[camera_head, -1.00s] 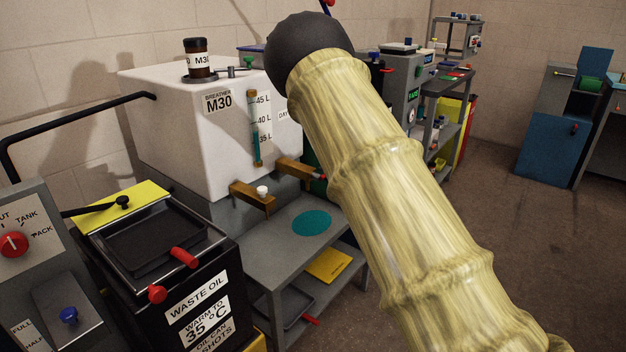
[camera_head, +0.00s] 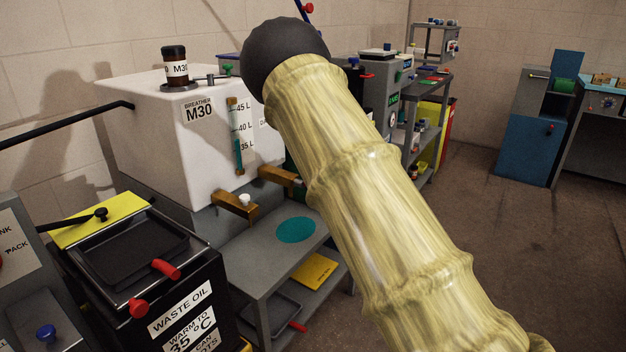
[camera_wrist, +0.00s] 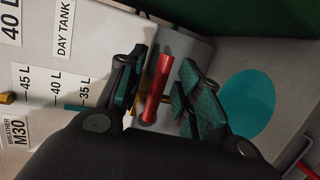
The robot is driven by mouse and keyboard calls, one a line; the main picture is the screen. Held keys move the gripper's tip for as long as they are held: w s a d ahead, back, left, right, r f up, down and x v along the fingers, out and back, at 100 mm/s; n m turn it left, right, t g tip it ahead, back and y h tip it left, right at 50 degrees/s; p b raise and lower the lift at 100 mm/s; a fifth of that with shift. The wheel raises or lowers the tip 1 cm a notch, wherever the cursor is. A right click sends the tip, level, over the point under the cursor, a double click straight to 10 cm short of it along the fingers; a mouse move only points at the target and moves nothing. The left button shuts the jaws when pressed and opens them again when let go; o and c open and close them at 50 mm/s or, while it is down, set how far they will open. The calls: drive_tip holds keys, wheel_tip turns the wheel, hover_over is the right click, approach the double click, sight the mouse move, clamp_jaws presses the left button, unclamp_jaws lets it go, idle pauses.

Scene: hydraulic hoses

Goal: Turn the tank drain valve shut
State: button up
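The white tank (camera_head: 160,130), marked M30, stands at the left in the head view, with a level gauge (camera_head: 236,135) on its front. Two brass fittings come out low on it: one with a white knob (camera_head: 245,199), and one farther right (camera_head: 277,175) partly hidden by my arm. In the wrist view a red lever handle (camera_wrist: 157,88) stands out near the tank face, with a bit of brass behind it.
A grey shelf with a teal disc (camera_head: 296,230) lies below the fittings; the disc also shows in the wrist view (camera_wrist: 247,103). A waste oil bin (camera_head: 165,290) with red handles stands at front left. Open floor (camera_head: 450,240) lies right.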

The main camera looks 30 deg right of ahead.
drive_tip(key=v, duration=1.1)
drive_tip(key=s+a+f+m+g+h, duration=0.15)
drive_tip(key=s+a+f+m, duration=0.35)
drive_tip(key=f, duration=0.6)
drive_tip(key=s+a+f+m+g+h, duration=0.1)
drive_tip(key=s+f+m+g, duration=0.25)
drive_tip(key=s+f, duration=0.55)
drive_tip(key=s+a+f+m+g+h, duration=0.25)
drive_tip(key=s+f+m, duration=0.2)
drive_tip(key=f, duration=0.95)
drive_tip(key=s+a+f+m+g, duration=0.3)
drive_tip(key=s+a+f, duration=0.15)
drive_tip(key=s, duration=0.45)
drive_tip(key=s+a+f+m+g+y, duration=0.1)
drive_tip(key=s+a+f+m+g, duration=0.3)
drive_tip(key=s, duration=0.6)
drive_tip(key=s+a+f+m+g, duration=0.1)
drive_tip(key=s+a+f+m, duration=0.1)
drive_tip(key=s+a, duration=0.5)
wheel_tip(320, 180, up, 19)
drive_tip(key=s+d+p, duration=0.1)
drive_tip(key=s+p, duration=0.1)
drive_tip(key=p, duration=1.7)
drive_tip(key=shift+d+f, duration=0.2)
drive_tip(key=shift+d, duration=0.2)
